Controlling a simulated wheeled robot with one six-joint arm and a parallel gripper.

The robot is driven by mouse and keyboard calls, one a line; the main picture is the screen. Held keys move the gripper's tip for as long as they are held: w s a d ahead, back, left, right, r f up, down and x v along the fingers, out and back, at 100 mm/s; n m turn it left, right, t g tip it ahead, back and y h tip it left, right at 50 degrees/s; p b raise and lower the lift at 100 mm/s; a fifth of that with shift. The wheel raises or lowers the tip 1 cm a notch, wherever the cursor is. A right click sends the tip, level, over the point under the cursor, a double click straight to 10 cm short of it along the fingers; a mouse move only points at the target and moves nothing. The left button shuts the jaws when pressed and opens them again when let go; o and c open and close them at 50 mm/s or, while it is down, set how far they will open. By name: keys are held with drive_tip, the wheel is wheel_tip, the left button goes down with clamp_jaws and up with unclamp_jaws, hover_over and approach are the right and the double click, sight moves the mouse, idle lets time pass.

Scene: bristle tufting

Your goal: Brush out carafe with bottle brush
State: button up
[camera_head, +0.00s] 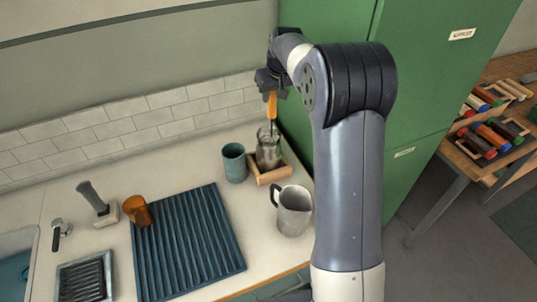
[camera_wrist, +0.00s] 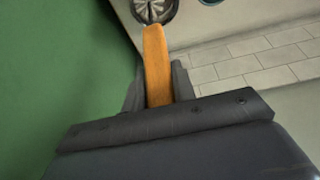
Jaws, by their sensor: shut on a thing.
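My gripper (camera_head: 272,84) is shut on the orange handle of the bottle brush (camera_head: 271,106) and holds it upright above the carafe. The clear glass carafe (camera_head: 268,152) stands upright in a wooden holder (camera_head: 279,173) near the green cabinet. The brush's thin shaft runs down from the handle to the carafe mouth. How deep the bristles sit is too small to tell. In the wrist view, the orange handle (camera_wrist: 157,65) lies between the dark fingers (camera_wrist: 157,88), and the round carafe mouth (camera_wrist: 155,10) shows at its far end, partly cut off.
A teal cup (camera_head: 234,163) stands left of the carafe and a grey pitcher (camera_head: 293,212) in front. A ribbed blue mat (camera_head: 188,245), an orange cup (camera_head: 137,210) and a sink (camera_head: 18,262) lie further left. The green cabinet (camera_head: 425,90) stands close on the right.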

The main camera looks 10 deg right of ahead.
drive_tip(key=shift+f+b, duration=1.05)
drive_tip(key=shift+f, duration=0.4)
drive_tip(key=shift+a, duration=0.1)
drive_tip(key=shift+w+a+p, duration=0.2)
drive_tip(key=shift+a+p, duration=0.1)
drive_tip(key=shift+a, duration=0.1)
drive_tip(key=shift+w+a+p, duration=0.15)
drive_tip(key=shift+w+p, duration=0.4)
drive_tip(key=shift+w, duration=0.15)
drive_tip(key=shift+r, duration=0.2)
